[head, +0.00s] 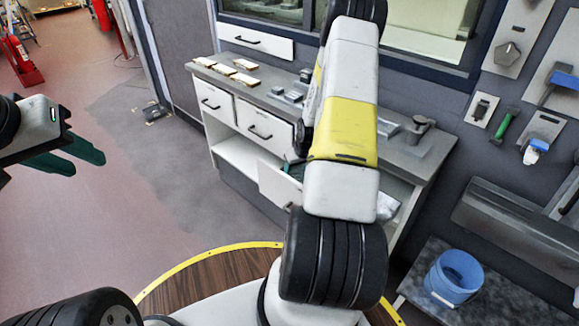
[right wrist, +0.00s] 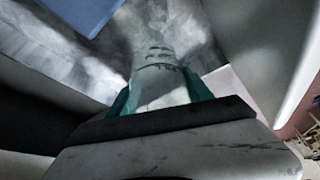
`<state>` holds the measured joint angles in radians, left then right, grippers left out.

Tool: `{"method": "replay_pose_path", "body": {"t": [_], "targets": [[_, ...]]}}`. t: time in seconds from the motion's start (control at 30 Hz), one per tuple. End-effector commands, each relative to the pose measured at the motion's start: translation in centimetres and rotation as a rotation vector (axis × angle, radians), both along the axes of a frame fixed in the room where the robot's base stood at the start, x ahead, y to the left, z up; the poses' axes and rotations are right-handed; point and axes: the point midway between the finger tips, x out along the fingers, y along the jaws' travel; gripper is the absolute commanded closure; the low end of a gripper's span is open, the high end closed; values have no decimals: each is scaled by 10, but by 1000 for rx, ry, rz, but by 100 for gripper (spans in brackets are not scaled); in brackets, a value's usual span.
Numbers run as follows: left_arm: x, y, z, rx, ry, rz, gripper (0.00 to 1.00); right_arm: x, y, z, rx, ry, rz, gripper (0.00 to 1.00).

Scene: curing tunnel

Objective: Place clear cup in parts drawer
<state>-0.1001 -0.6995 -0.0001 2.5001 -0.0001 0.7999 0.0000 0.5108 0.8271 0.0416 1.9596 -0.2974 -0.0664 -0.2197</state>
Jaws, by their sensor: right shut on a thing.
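The clear cup (right wrist: 160,72), a see-through vessel with dark marks on its side, sits between the teal fingers of my right gripper (right wrist: 160,92) in the right wrist view. That gripper is shut on it. In the head view my right forearm hides the cup and most of that gripper. The parts drawer (head: 279,186) is pulled out under the counter, its white front beside my forearm. Most of its inside is hidden. My left gripper (head: 75,155) is at the left of the head view, its teal fingers apart and empty, away from the counter.
The grey counter (head: 268,92) carries several small pale blocks and grey parts. A blue bucket (head: 454,277) stands at lower right. Tools hang on the wall.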

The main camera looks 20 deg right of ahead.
Motion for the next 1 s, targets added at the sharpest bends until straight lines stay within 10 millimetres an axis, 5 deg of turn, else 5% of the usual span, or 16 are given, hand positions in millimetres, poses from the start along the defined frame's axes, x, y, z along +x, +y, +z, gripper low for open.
{"method": "replay_pose_path", "body": {"t": [0.47,0.83,0.87,0.93,1.0], "targets": [[0,0,0,0,-1,0,64,0,0,-53,0,1,1,80],[0,0,0,0,-1,0,64,0,0,-57,0,0,1,80],[0,0,0,0,-1,0,64,0,0,-56,-1,-1,1,36],[0,0,0,0,-1,0,64,0,0,-56,-1,-1,1,22],[0,0,0,0,-1,0,64,0,0,-56,-1,-1,0,20]]}}
